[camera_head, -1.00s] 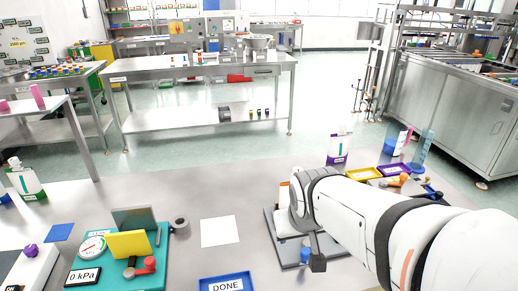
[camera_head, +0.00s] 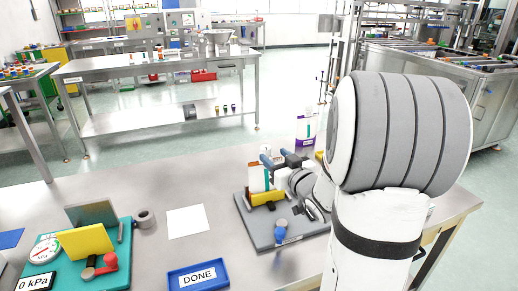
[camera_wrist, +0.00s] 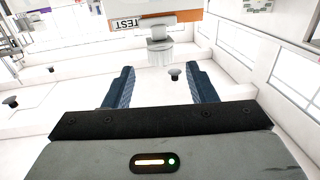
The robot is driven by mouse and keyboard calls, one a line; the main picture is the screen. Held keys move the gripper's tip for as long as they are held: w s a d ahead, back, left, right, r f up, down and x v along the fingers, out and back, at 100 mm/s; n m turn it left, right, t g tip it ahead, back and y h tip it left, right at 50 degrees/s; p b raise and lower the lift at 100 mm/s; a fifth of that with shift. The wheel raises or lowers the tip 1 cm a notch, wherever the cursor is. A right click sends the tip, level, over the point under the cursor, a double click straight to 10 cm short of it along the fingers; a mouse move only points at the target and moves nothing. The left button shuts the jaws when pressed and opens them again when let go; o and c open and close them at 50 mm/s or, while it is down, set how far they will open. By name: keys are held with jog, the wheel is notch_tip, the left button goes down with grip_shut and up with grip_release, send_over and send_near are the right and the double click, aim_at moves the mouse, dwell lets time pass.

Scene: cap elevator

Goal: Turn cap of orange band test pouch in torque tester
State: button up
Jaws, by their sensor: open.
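The test pouch (camera_head: 256,179) stands in the torque tester (camera_head: 262,232), a grey plate with a yellow clamp (camera_head: 264,199) and a blue knob (camera_head: 281,224). In the wrist view, its orange band (camera_wrist: 172,18) and the printed word TEST show upside down at the top. The pale cap (camera_wrist: 160,46) points down in that view, centred between the finger lines and just beyond the tips. My gripper (camera_wrist: 160,72) is open and empty. In the head view, its blue fingers (camera_head: 279,160) are at the pouch's top; my arm hides the tester's right side.
A blue DONE tray (camera_head: 198,277) and a white sheet (camera_head: 187,221) lie left of the tester. A teal gauge stand (camera_head: 112,268) with a yellow plate is further left. A purple-banded pouch (camera_head: 306,130) stands behind. Bare table lies between sheet and tester.

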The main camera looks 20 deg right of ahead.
aim_at(263, 146)
jog(key=w, duration=0.5)
jog(key=w+a, duration=0.1)
jog(key=w, duration=0.1)
jog(key=shift+w, duration=0.2)
